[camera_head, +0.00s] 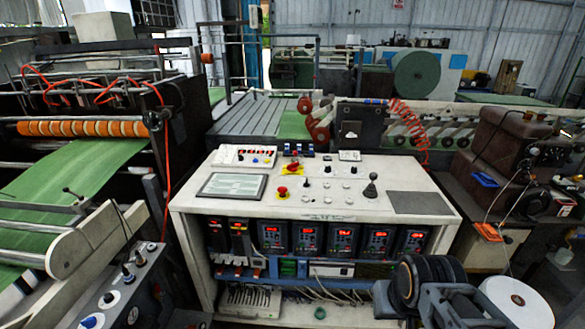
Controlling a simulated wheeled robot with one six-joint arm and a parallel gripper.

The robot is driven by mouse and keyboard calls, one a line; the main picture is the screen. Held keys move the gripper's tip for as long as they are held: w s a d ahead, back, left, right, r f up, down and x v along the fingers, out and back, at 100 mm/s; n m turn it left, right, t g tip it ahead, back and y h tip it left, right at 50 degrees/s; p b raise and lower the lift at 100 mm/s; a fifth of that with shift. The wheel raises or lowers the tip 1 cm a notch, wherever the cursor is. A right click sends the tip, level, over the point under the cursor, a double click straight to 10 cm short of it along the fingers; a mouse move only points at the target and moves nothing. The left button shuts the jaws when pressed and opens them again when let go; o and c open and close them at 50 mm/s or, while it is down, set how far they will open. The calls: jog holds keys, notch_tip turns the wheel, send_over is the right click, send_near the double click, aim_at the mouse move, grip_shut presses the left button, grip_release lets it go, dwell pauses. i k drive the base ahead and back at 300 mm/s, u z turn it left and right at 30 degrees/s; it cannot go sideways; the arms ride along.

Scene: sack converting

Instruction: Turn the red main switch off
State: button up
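A red switch handle (292,167) sits on a yellow plate on top of the white control console (330,215), towards its back and left of centre. I cannot tell from its small size which position it is turned to. A red mushroom-shaped button (282,191) on a yellow base stands just in front of it. Grey and black arm links that look like mine show at the bottom right, in front of the console's right corner. No gripper fingers can be made out, and nothing touches the switch.
A flat display (232,185), a black knobbed lever (370,188) and several small buttons share the console top. Lit red displays (307,237) line its front. A green-web roller machine (75,185) stands left. A brown machine (510,145) and white roll (515,303) are right.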

aim_at(292, 167)
jog(key=u, duration=0.55)
jog(key=i, duration=1.35)
jog(key=z, duration=0.15)
